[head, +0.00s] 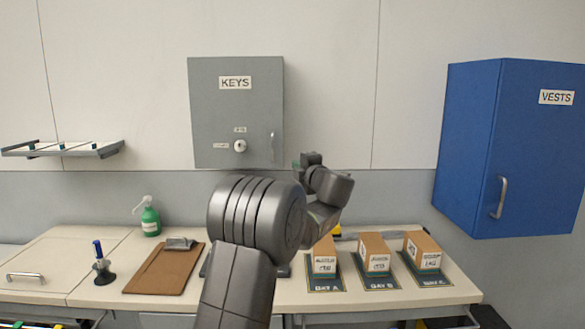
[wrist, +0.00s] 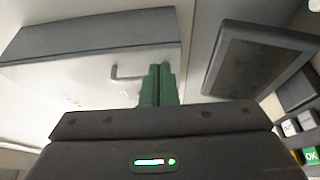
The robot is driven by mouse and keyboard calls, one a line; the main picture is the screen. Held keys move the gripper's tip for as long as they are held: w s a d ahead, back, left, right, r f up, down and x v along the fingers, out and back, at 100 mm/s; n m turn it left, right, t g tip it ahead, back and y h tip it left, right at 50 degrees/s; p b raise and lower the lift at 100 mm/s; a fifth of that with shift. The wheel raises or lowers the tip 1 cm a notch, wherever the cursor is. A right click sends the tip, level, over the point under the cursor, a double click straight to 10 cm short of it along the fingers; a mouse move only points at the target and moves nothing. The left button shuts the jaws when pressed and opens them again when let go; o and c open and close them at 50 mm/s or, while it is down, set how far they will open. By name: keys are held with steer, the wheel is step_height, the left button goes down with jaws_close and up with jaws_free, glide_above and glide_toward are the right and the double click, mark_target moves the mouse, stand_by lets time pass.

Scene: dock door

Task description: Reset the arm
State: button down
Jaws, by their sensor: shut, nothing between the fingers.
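My arm rises from the bottom of the head view and bends right, covering part of the counter. My gripper (head: 298,165) is at its far end, in front of the wall just below and right of the grey KEYS cabinet (head: 215,110). In the wrist view the green fingers of my gripper (wrist: 157,84) are together, with nothing held between them. A dark bar handle (wrist: 128,73) shows beside the fingertips there; whether they touch it cannot be told.
The counter holds a green spray bottle (head: 150,218), a clipboard (head: 165,268) and several cardboard boxes (head: 373,252) on dark mats. A blue VESTS cabinet (head: 535,150) hangs at right. A wall shelf (head: 65,150) is at left. A dark screen-like panel (wrist: 258,63) shows in the wrist view.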

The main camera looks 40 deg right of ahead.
steer(key=s+d, duration=0.1)
steer(key=s, duration=0.5)
steer(key=shift+b, duration=0.35)
steer(key=shift+w+r, duration=0.15)
